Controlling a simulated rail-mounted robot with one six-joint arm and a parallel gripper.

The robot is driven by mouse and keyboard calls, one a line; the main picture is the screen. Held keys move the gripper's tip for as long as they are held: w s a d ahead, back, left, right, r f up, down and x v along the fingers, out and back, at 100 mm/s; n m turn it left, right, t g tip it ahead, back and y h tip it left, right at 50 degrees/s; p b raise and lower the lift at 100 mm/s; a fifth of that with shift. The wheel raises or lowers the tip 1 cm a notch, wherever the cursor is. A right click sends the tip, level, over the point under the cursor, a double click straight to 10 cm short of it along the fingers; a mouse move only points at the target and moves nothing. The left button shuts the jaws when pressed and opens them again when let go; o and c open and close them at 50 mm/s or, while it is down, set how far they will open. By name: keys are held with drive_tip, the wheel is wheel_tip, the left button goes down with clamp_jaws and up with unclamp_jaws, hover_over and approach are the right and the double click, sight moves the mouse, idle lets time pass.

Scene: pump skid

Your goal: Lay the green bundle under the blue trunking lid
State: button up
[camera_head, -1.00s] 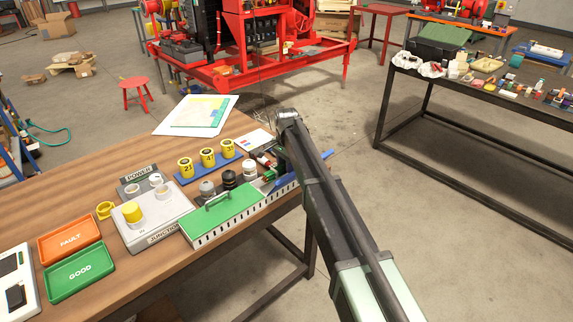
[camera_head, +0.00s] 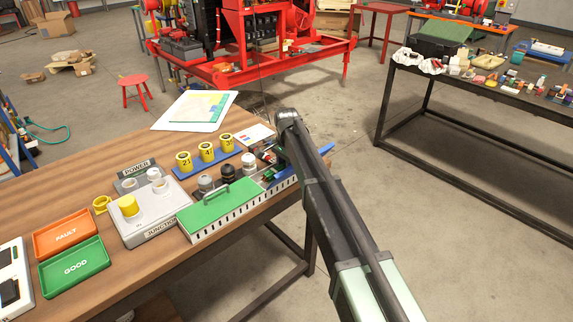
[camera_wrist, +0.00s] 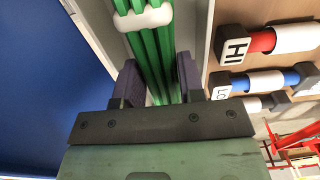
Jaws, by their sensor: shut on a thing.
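The green bundle (camera_wrist: 150,45) is several parallel green cables with a white tie around them. It lies along the pale grey trunking channel (camera_wrist: 198,30) in the wrist view. My gripper (camera_wrist: 155,82) is shut on the bundle, one dark finger on each side. The blue trunking lid (camera_wrist: 35,85) fills the left of the wrist view, beside the channel. In the head view a blue end of it (camera_head: 327,149) sticks out past my arm; the rest is hidden. A green lid with a handle (camera_head: 218,205) covers the near part of the slotted trunking.
Labelled red and blue banded pieces (camera_wrist: 262,80) lie close right of the channel in the wrist view. Three dark- and grey-bodied pieces (camera_head: 228,173) and a blue rack of yellow cups (camera_head: 206,153) stand beside the trunking. The table's right edge is close.

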drive_tip(key=shift+f+b, duration=0.95)
drive_tip(key=shift+f, duration=0.15)
drive_tip(key=o, duration=0.9)
wheel_tip(320, 180, up, 11)
drive_tip(key=p, duration=1.1)
drive_tip(key=shift+r, duration=0.1)
drive_tip(key=shift+f, duration=0.2)
